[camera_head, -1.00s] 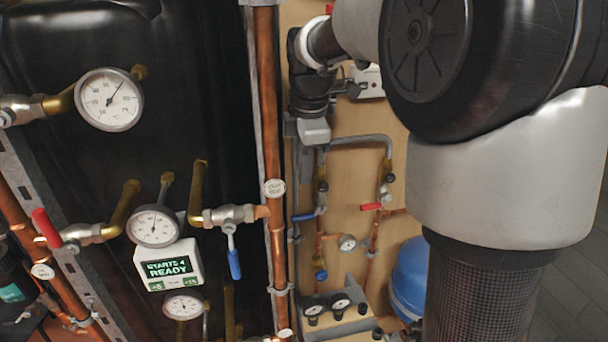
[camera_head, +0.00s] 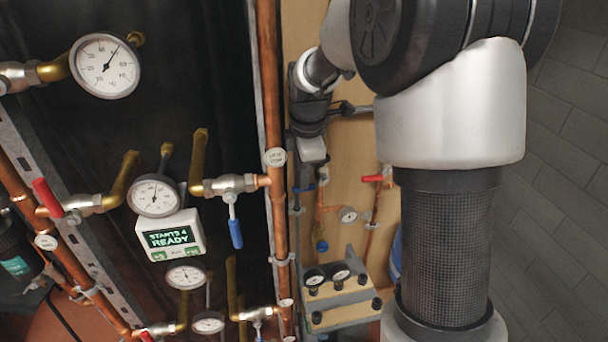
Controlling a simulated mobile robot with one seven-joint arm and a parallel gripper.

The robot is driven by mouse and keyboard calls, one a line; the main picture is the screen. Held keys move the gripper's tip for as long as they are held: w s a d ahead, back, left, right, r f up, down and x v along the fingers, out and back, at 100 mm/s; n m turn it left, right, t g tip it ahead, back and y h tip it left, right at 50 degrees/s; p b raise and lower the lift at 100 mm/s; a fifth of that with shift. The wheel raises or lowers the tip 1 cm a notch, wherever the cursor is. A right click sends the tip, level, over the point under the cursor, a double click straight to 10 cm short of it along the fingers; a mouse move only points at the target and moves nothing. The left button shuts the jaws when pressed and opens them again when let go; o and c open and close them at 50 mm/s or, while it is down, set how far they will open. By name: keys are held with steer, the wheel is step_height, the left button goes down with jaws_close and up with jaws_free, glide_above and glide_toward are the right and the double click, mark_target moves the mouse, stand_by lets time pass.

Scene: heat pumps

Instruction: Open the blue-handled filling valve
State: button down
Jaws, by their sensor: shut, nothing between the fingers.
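A larger blue handle (camera_head: 236,233) hangs down from a valve on a horizontal pipe left of the tall copper pipe. No readable label shows which is the filling valve.
A red lever (camera_head: 374,178) sits right of the small blue one, near a small gauge (camera_head: 348,214). A grey manifold with gauges (camera_head: 338,290) stands below. The tall copper pipe (camera_head: 268,100) runs left of my wrist. A display box (camera_head: 170,237) reads "READY".

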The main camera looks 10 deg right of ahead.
steer(key=shift+a+f, duration=0.3)
steer(key=shift+f, duration=0.15)
steer(key=shift+r, duration=0.1)
steer(key=s+r, duration=0.1)
steer(key=r, duration=0.7)
steer(key=s+r+p, duration=0.1)
steer(key=s+r, duration=0.1)
steer(key=r, duration=0.7)
steer(key=shift+s, duration=0.25)
